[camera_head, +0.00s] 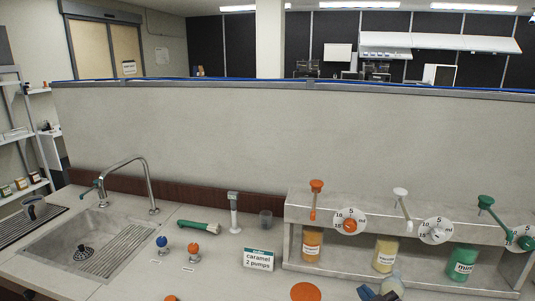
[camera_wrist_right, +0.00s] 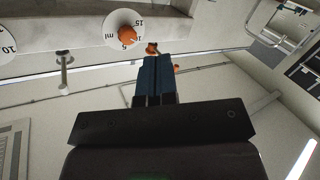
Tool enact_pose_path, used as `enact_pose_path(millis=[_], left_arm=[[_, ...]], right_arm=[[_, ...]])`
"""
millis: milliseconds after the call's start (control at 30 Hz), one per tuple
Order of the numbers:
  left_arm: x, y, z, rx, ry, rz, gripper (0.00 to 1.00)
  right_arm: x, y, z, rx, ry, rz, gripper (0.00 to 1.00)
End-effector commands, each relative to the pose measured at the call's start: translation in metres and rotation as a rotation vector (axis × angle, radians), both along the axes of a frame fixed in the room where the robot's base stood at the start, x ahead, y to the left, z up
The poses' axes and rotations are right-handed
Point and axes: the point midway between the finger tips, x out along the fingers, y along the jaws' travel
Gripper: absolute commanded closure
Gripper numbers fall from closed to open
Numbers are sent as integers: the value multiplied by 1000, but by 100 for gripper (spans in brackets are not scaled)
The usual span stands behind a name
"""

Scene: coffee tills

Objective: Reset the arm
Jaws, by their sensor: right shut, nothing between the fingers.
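My right gripper (camera_head: 377,293) shows at the bottom edge of the head view, right of centre, only partly in frame. Its dark blue fingers are by the counter in front of the syrup stand. In the right wrist view its fingers (camera_wrist_right: 155,65) lie together, shut, with nothing between them. The wrist camera looks past them at an orange dial (camera_wrist_right: 127,34) of the stand and at the room, in a tilted picture. My left gripper is in neither view.
The syrup stand (camera_head: 293,231) holds orange, cream and green bottles under pumps. A sign (camera_head: 258,260) reading "caramel 2 pumps" stands left of it. A sink (camera_head: 60,262) with a tap (camera_head: 150,180) is at left. An orange disc (camera_head: 305,292) is at the front. A grey partition (camera_head: 250,135) rises behind.

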Motion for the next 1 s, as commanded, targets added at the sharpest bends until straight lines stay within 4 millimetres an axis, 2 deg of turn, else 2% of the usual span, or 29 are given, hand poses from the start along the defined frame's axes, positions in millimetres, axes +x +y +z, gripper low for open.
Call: enact_pose_path(millis=[33, 100, 267, 400, 500, 600, 767, 1000], left_arm=[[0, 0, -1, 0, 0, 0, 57], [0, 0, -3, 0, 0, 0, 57], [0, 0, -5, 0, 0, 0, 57], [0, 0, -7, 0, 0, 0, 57], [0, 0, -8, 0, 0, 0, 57], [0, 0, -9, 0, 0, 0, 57], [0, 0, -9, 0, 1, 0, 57], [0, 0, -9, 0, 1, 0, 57]], right_arm=[[-17, -6, -22, 41, 50, -33, 100], [-39, -15, -45, 90, 103, -73, 100], [-93, -34, -96, 168, 219, -175, 100], [-146, -47, -139, 209, 323, -263, 100], [-179, -51, -163, 227, 386, -305, 100], [-204, -51, -178, 236, 433, -329, 100], [-222, -54, -188, 232, 466, -343, 100], [-223, -55, -189, 231, 468, -344, 100]])
